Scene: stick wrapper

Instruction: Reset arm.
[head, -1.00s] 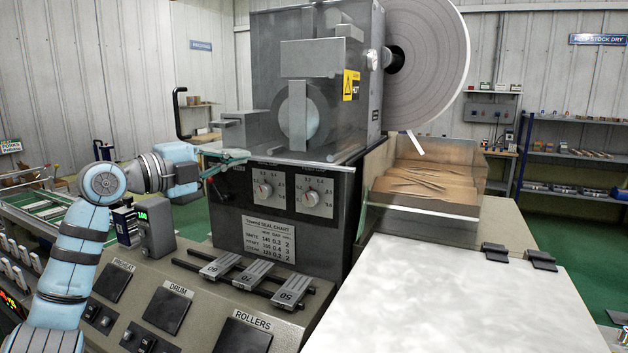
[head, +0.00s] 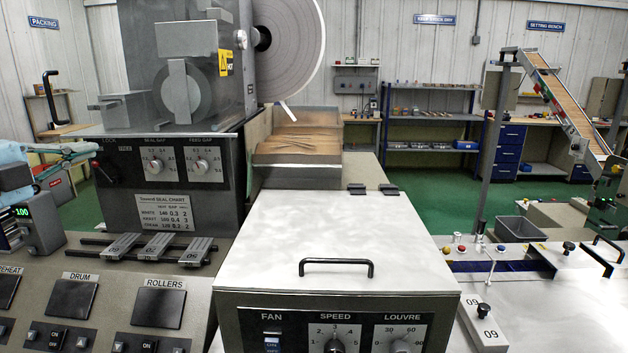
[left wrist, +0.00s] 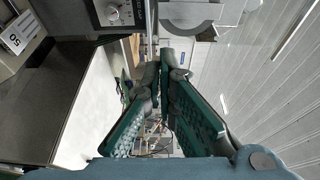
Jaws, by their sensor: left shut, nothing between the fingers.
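My left gripper (head: 72,160) shows at the left edge of the head view, with its green fingers stretched toward the front of the grey sealing machine (head: 190,75). It is shut and empty. In the left wrist view its two fingers (left wrist: 164,76) have their tips close together, with nothing held between them. The fingertips are near the machine's lock knob (head: 108,168) in the head view; I cannot tell whether they touch it. Most of my left arm is cut off by the picture's edge. My right gripper is in neither view.
A white-topped cabinet (head: 330,225) with a black handle stands in the middle. Behind it is a clear-sided tray (head: 297,158) of brown sticks. A seal chart, numbered sliders (head: 160,248) and panel buttons lie below the machine. A conveyor (head: 565,95) rises at the right.

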